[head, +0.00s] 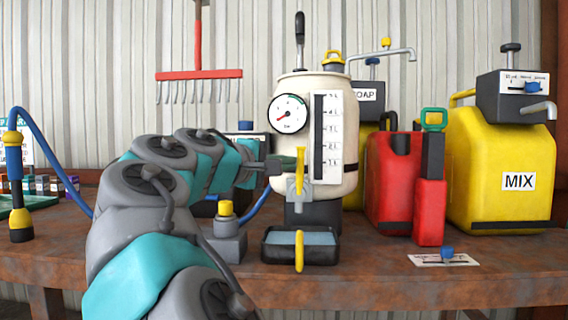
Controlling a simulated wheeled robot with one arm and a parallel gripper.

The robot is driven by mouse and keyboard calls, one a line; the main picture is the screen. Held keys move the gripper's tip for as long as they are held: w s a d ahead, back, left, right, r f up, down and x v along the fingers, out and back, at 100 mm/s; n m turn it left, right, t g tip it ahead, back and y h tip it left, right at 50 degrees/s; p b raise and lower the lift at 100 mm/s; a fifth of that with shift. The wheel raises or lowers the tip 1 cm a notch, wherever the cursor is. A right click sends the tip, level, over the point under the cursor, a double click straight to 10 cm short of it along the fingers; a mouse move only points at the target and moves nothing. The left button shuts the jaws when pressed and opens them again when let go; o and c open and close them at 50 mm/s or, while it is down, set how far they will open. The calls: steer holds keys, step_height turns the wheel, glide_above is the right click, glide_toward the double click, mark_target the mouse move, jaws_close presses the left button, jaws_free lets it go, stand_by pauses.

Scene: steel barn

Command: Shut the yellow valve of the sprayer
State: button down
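The sprayer (285,98) is a cream tank on a dark base, with a round dial and a black level scale on its front. A yellow valve lever (299,168) stands upright on the tank's lower front, above a small grey spout. My gripper (287,166) reaches in from the left, its dark fingers just left of the lever and in front of the tank. I cannot tell whether the fingers touch the lever or how far apart they are. The lever's left edge and mount are partly hidden by the gripper.
A black tray (268,252) with blue liquid and a yellow handle (299,252) sits below the spout. Red can (390,182) and yellow MIX can (500,150) stand right. A grey block with yellow knob (226,210) and a blue hose (55,160) are left.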

mark_target(301, 160)
steer(key=d+m, duration=0.1)
steer(key=d+m+g+y, duration=0.1)
steer(key=d+m+y, duration=0.1)
steer(key=shift+r, duration=0.25)
steer(key=shift+s+d+f+m+g+y+b, duration=0.1)
steer(key=shift+d+f+m+g+y+b, duration=0.2)
steer(key=shift+d+f+m+y+b, duration=0.65)
steer(key=shift+d+f+m+g+y+b, duration=0.3)
steer(key=shift+d+f+m+y+b, duration=0.2)
steer(key=shift+d+m+y, duration=0.85)
steer(key=shift+s+d+f+m+g+y+b, duration=0.1)
steer(key=shift+d+f+m+g+y+b, duration=0.2)
steer(key=shift+d+f+m+y+b, duration=0.85)
steer(key=shift+a+r+m+y+p, duration=0.3)
steer(key=shift+r+y+p, duration=0.15)
steer(key=shift+y, duration=0.2)
steer(key=w+r+p+v, duration=0.1)
steer(key=r+p+v, duration=0.1)
steer(key=v, duration=1)
steer(key=shift+a+r+p, duration=0.15)
steer(key=shift+r+p, duration=0.25)
steer(key=shift+p, duration=0.1)
